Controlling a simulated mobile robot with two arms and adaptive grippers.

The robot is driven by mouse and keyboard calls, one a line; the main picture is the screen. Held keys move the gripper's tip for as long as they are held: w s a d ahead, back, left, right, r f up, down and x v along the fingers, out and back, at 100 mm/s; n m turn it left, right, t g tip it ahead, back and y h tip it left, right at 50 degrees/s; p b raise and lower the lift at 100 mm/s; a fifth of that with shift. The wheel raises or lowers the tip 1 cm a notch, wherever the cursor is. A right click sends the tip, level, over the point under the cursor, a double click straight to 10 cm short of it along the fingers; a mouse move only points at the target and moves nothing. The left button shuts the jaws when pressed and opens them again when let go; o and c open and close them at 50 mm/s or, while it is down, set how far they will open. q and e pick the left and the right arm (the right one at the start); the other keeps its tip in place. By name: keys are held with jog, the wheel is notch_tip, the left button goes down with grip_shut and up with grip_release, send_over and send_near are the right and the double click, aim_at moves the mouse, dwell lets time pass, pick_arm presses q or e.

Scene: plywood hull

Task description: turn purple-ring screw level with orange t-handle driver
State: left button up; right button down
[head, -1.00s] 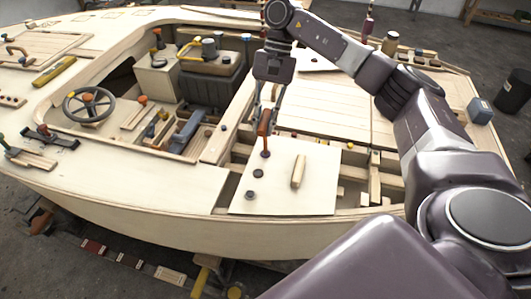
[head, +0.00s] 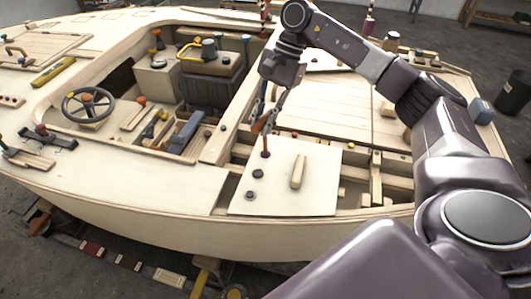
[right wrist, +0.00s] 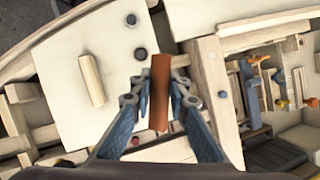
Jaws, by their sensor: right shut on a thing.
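My right gripper (head: 263,121) is shut on the orange handle of the t-handle driver (head: 259,125). The handle also shows between the fingers in the right wrist view (right wrist: 160,92). The driver stands over the far screw (head: 265,154) on a pale plywood panel (head: 300,205); whether its tip sits in the screw head is too small to tell. Two dark screws, a middle one (head: 257,173) and a near one (head: 250,195), stand on the same panel. I cannot make out a purple ring on any screw. My left gripper is not in view.
A pale wooden bar (head: 298,171) lies on the panel, right of the screws. Open hull framing (head: 375,170) borders the panel on the right. A steering wheel (head: 88,103) and a seat box (head: 210,75) stand to the left and behind.

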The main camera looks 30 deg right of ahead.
jog(key=shift+r, duration=0.3)
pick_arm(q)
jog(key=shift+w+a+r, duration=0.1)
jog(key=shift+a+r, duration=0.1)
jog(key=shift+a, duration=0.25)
pick_arm(e)
jog(key=shift+r, duration=0.1)
jog(key=n+g, duration=0.1)
jog(key=n, duration=0.4)
jog(key=n+g+h, duration=0.1)
jog(key=shift+s+d+n+g, duration=0.1)
jog(key=shift+s+n+g, duration=0.05)
jog(key=shift+n+g, duration=0.2)
jog(key=shift+s+r+n+g+h+p, duration=0.1)
jog(key=shift+r+n+g+h+p, duration=0.1)
jog(key=shift+n+p, duration=0.3)
jog(key=shift+r+n+g+h+p, duration=0.1)
jog(key=shift+n+h+p, duration=0.1)
jog(key=shift+n+p, duration=0.25)
jog(key=shift+f+n, duration=0.15)
jog(key=shift+n, duration=0.15)
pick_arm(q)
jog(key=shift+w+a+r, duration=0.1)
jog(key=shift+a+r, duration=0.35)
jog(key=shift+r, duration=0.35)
pick_arm(e)
jog(key=shift+s+d+f, duration=0.1)
jog(key=shift+f, duration=0.05)
